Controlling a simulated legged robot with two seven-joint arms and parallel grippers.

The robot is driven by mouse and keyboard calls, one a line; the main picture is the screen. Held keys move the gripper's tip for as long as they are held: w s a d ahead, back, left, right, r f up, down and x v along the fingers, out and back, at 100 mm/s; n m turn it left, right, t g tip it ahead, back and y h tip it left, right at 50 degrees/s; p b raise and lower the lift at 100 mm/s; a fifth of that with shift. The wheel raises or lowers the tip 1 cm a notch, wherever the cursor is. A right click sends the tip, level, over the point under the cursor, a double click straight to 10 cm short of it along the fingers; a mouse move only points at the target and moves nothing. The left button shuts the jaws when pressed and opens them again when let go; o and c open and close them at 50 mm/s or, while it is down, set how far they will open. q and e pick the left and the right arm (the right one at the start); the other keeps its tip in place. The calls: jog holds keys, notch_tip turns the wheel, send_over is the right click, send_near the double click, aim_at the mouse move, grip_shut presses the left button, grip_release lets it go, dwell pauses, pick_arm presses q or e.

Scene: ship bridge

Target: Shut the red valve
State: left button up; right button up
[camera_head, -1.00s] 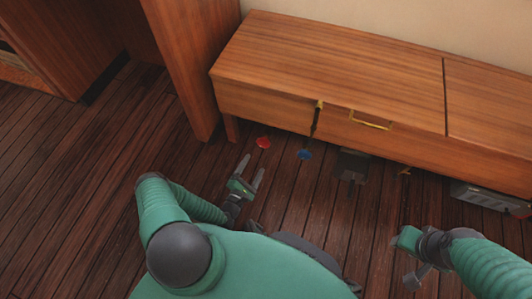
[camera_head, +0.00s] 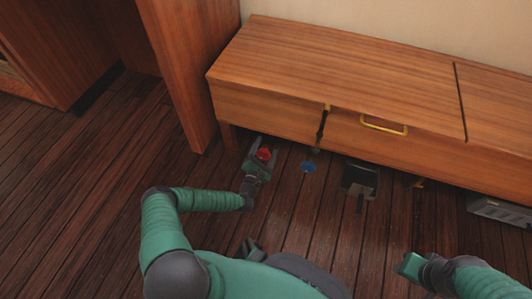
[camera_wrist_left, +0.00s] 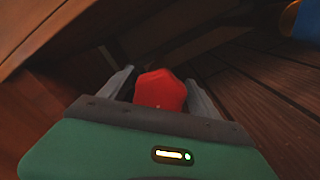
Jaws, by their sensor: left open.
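The red valve (camera_head: 264,154) is near the floor by the front of the wooden cabinet, at its left end. It also shows in the left wrist view (camera_wrist_left: 160,91) as a red, angular knob. My left gripper (camera_head: 262,149) is open, with a finger on each side of the red valve. In the wrist view a small gap shows at the left finger; I cannot tell whether the right finger touches the valve. The valve's stem is hidden. My right gripper (camera_head: 408,266) is at the lower right, away from the valve; its fingers are not clear.
A blue valve (camera_head: 308,167) is just right of the red one. A dark dustpan-like object (camera_head: 359,181) and a grey box (camera_head: 497,209) lie further right. The wooden cabinet (camera_head: 265,110) overhangs close above. The floor to the left is clear.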

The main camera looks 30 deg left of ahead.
pick_arm(q)
jog(key=shift+w, duration=0.1)
jog(key=c, duration=1.3)
